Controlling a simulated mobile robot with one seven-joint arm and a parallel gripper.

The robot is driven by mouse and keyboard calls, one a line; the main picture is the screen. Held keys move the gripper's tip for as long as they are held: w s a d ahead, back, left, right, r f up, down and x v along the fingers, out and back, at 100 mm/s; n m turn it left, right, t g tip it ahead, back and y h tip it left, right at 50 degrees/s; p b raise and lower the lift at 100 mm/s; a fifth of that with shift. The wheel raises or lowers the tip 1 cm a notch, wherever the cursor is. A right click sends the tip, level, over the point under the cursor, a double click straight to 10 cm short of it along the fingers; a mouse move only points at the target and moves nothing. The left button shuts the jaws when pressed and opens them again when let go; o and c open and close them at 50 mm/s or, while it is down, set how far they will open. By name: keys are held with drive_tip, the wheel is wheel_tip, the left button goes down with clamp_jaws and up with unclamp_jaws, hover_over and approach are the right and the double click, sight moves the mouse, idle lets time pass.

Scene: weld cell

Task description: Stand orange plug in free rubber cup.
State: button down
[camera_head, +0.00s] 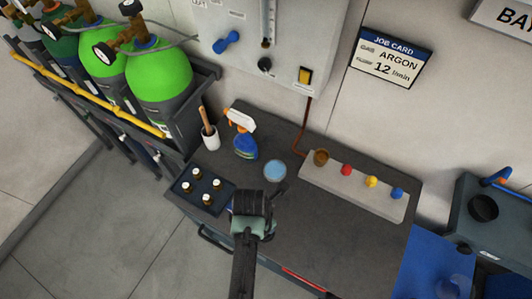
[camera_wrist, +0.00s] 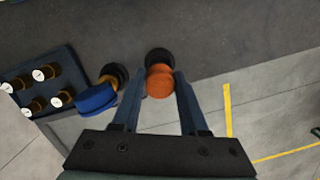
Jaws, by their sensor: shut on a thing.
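The orange plug (camera_wrist: 159,84) is between the fingers of my gripper (camera_wrist: 158,77) in the wrist view, and the gripper is shut on it. A black rubber cup (camera_wrist: 157,55) shows directly behind and below the plug. I cannot tell whether the plug is seated in it or just above it. To the left, a second black cup (camera_wrist: 120,71) holds a brass-stemmed plug with a blue top (camera_wrist: 96,98). In the head view my gripper (camera_head: 262,199) is over the front part of the dark bench (camera_head: 330,240), hiding the plug.
A dark tray (camera_head: 184,199) with several white-topped brass pieces lies left of my gripper. Behind are a spray bottle (camera_head: 245,144), a clear dish (camera_head: 275,170) and a pale block (camera_head: 385,205) with coloured knobs. The bench front edge is close.

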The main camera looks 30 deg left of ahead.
drive_tip(key=shift+s+f+b, duration=0.1)
drive_tip(key=shift+f+b, duration=1.75)
drive_tip(key=shift+f, duration=0.2)
drive_tip(key=shift+p, duration=0.6)
drive_tip(key=shift+f+b, duration=0.45)
drive_tip(key=shift+f, duration=0.15)
drive_tip(key=c, duration=0.7)
unclamp_jaws()
drive_tip(key=shift+r, duration=0.15)
wheel_tip(320, 180, up, 11)
drive_tip(key=s+p, duration=0.1)
drive_tip(key=p, duration=1.1)
drive_tip(key=shift+s+a+f, duration=0.2)
drive_tip(key=shift+s+a, duration=0.05)
drive_tip(key=shift+a, duration=0.05)
